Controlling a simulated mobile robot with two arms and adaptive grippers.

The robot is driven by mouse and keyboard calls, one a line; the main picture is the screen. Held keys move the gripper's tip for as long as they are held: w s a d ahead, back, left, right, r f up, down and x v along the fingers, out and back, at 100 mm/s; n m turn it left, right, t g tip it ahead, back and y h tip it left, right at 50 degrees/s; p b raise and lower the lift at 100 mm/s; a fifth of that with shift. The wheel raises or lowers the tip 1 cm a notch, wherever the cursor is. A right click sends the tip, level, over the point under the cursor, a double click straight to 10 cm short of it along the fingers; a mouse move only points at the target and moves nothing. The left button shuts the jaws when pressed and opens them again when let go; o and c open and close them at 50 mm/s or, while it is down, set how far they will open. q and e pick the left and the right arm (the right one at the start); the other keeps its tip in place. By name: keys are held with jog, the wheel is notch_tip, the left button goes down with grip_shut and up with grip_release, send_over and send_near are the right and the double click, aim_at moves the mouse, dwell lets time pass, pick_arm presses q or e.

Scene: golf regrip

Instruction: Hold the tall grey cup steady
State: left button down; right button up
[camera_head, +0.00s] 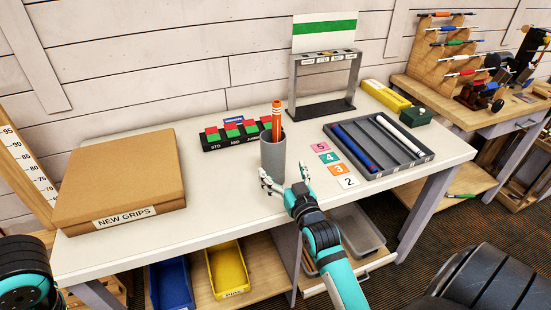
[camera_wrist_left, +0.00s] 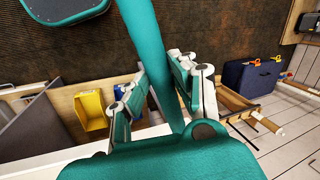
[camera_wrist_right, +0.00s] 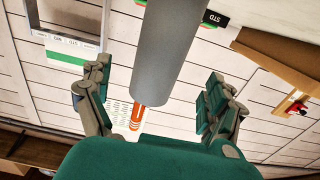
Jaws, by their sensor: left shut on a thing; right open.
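The tall grey cup (camera_head: 273,155) stands upright near the middle of the table, with an orange stick-like grip (camera_head: 276,118) rising out of it. My right gripper (camera_head: 284,184) is open at the near side of the cup. In the right wrist view the cup (camera_wrist_right: 165,48) appears between the spread fingers (camera_wrist_right: 155,85), with a gap on each side. My left gripper (camera_wrist_left: 155,88) shows only in its own wrist view, below the table front. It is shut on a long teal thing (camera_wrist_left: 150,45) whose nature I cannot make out.
A cardboard NEW GRIPS box (camera_head: 118,180) lies at left. Red-and-green blocks in a black holder (camera_head: 215,144) stand behind the cup. Number cards (camera_head: 338,169) and a grey tray (camera_head: 414,160) of grips lie right. A grey stand (camera_head: 294,85) is behind.

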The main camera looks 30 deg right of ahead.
aim_at(273, 155)
jog(key=x, duration=0.7)
jog(key=shift+w+p, duration=0.35)
jog(key=shift+w, duration=0.05)
jog(key=c, duration=1.3)
